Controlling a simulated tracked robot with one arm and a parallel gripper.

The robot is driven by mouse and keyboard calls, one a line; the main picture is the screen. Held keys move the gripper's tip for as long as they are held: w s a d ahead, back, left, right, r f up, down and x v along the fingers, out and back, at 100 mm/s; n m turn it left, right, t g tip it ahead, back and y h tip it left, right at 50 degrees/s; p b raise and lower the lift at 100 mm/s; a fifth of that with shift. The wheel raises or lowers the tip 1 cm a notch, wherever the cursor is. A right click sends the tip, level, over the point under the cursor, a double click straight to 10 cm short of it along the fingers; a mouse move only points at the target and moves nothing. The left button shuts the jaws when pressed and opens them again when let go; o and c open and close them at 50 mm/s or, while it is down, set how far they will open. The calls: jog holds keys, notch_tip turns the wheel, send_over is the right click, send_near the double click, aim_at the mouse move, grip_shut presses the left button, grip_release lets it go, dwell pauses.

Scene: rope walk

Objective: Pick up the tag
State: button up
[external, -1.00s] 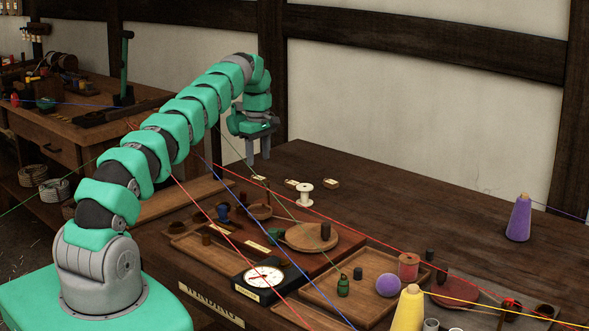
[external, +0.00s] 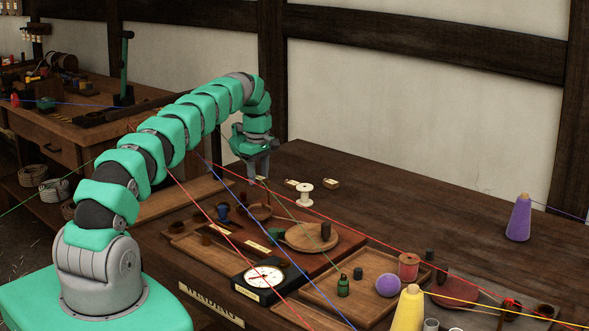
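My gripper (external: 258,178) points down at the back left of the workbench, its fingertips low near the bench top. A small pale-topped piece (external: 262,179), which looks like a tag, is right at the fingertips and partly hidden by them. I cannot tell whether the fingers touch it or have closed on it. Two similar small pale-topped brown pieces lie to the right, one (external: 291,183) left of the white spool and one (external: 331,183) right of it.
A white spool (external: 305,194) stands close to the right of my gripper. Red, blue and green threads cross over the bench. A round wooden board (external: 300,238), a dial scale (external: 263,281) and a wooden tray (external: 320,292) stand in front. The back right of the bench is mostly clear.

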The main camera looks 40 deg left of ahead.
aim_at(259, 177)
jog(key=c, duration=0.7)
notch_tip(259, 177, up, 8)
jog(key=shift+w+f, duration=0.1)
jog(key=shift+r+p, duration=0.45)
jog(key=shift+r, duration=0.65)
